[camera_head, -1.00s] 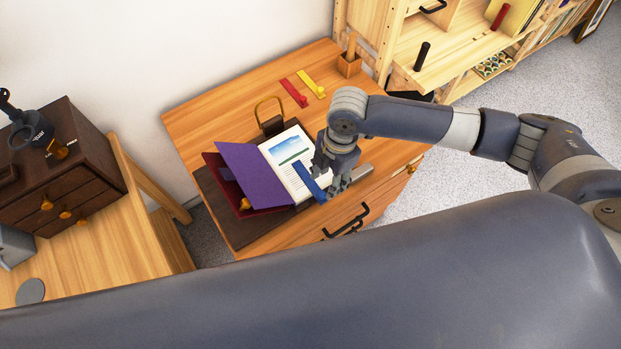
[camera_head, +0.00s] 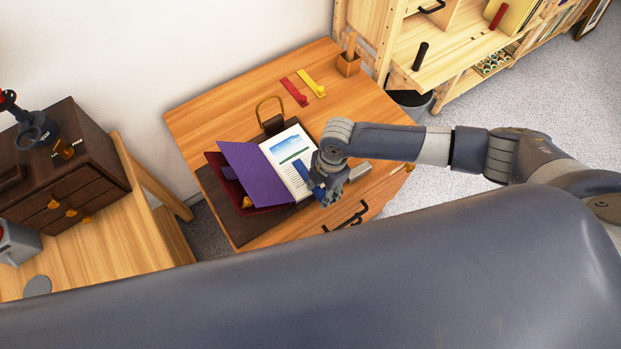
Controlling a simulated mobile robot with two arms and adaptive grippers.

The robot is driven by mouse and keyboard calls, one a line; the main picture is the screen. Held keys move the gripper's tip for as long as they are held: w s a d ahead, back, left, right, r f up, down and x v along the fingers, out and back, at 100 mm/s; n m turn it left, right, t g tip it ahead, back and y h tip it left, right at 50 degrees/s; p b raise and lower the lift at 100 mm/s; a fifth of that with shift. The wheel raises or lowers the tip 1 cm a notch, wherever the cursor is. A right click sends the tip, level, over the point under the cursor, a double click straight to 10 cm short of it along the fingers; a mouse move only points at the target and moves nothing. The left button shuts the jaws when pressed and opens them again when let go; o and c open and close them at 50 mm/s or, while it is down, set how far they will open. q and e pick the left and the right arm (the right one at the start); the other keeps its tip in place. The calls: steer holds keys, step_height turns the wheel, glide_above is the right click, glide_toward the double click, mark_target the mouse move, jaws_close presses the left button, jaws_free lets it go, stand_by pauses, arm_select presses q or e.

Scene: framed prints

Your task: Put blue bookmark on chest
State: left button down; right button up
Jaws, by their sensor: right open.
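The blue bookmark (camera_head: 301,173) lies on the right page of an open book (camera_head: 289,150) with a purple flap. Its near end is partly hidden by my right gripper (camera_head: 329,197). The gripper is open, just above the page's right edge, with its fingers around or beside the bookmark's near end; contact cannot be told. The book rests on a dark mat on a light wooden chest (camera_head: 220,98) with a black drawer handle. My left gripper is not in view.
A red bookmark (camera_head: 294,92) and a yellow bookmark (camera_head: 311,83) lie at the chest's back, near a wooden holder (camera_head: 348,65). A bookend with a brass loop (camera_head: 271,111) stands behind the book. A dark drawer box (camera_head: 85,165) is at left. The chest's back left is clear.

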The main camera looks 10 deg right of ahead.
jaws_close()
steer(key=shift+r, duration=0.1)
